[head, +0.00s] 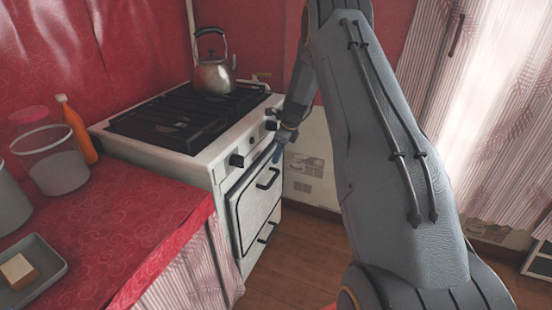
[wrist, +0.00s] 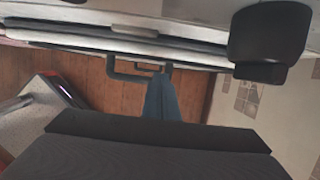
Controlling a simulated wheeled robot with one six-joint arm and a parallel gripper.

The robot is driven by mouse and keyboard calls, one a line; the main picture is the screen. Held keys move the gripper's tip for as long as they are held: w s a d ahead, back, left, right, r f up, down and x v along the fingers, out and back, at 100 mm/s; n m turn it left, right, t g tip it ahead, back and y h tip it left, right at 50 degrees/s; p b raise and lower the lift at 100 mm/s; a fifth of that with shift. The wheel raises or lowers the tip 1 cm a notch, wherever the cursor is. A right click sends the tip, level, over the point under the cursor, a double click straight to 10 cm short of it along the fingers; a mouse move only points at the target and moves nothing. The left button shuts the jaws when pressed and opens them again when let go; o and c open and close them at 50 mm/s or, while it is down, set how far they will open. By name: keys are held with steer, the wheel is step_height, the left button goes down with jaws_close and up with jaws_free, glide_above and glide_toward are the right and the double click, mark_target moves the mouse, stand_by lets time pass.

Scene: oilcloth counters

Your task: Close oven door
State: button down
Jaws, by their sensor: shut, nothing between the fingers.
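The white oven (head: 222,172) stands at the end of the red counter, with its black knobs above the door. The oven door (head: 250,212) is upright and almost flush with the front; a thin dark line runs along its top edge, and I cannot tell if it is fully shut. Its black handle (head: 268,179) also shows in the wrist view (wrist: 115,70). My gripper (head: 279,154) is shut and empty, pointing down beside the door's top right corner. In the wrist view its blue fingertips (wrist: 159,88) are close to the handle; contact is unclear.
A metal kettle (head: 213,76) stands on the black hob grates. The red counter (head: 150,215) at left carries a clear tub (head: 55,165), an orange bottle (head: 77,130) and a grey tray (head: 45,270). A lower drawer handle (head: 268,233) is under the door. Wooden floor in front is clear.

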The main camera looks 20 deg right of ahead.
steer(key=shift+s+d, duration=0.25)
steer(key=shift+s, duration=0.15)
step_height(320, 180, up, 9)
steer(key=shift+r, duration=0.2)
steer(key=s+a+r+n+g+h+p, duration=0.1)
steer(key=s+a+r+n, duration=0.3)
steer(key=s+a+n, duration=0.45)
steer(key=s+a+r+n+g+p, duration=0.1)
steer(key=s+a+r+n, duration=0.4)
steer(key=s, duration=0.6)
steer(key=s+a+n+p, duration=0.1)
steer(key=s+a+n, duration=0.1)
steer(key=s+n, duration=0.5)
steer(key=s+a+n+h, duration=0.1)
steer(key=s+n, duration=0.6)
steer(key=s, duration=0.8)
steer(key=shift+s+a+r+g+p, duration=0.25)
steer(key=shift+a+g+p, duration=0.1)
steer(key=shift+a, duration=0.45)
